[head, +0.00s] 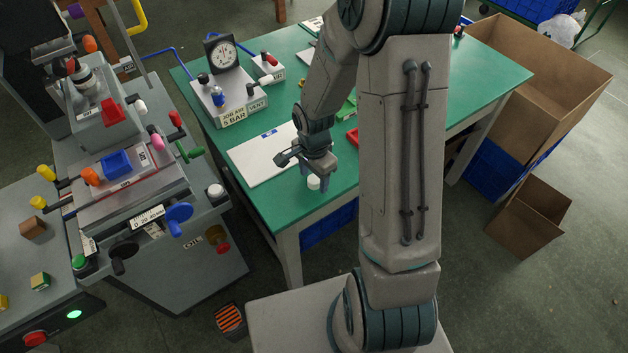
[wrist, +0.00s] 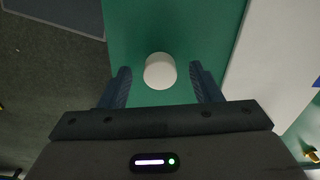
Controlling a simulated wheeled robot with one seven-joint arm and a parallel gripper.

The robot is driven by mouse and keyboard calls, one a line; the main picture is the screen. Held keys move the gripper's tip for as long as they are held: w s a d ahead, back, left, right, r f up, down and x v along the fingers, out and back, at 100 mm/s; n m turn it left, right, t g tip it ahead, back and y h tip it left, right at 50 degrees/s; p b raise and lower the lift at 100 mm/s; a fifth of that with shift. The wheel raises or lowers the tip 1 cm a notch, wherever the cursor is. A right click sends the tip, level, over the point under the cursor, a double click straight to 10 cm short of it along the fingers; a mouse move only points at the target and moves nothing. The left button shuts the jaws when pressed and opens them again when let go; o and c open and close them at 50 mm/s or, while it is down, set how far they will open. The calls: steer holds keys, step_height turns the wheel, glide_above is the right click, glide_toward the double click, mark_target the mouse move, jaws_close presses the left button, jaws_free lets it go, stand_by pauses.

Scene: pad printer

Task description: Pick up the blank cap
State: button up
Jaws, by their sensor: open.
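The blank cap (head: 313,182) is a small white round piece on the green table, near its front edge. In the wrist view the cap (wrist: 160,71) stands between and slightly beyond the two dark fingers. My gripper (head: 315,190) is above the table at the cap. In the wrist view my gripper (wrist: 160,86) is open, with a finger on each side of the cap and gaps of green on both sides. The fingers do not touch the cap.
A white sheet (head: 256,162) lies beside the cap on the green table (head: 285,212). A gauge box (head: 226,98) stands farther back. The grey pad printer (head: 170,265) is at left. Cardboard boxes (head: 545,70) stand at right. The table edge is close to the cap.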

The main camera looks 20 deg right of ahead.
steer(key=c, duration=1.1)
steer(key=shift+o, duration=0.2)
steer(key=shift+r, duration=0.1)
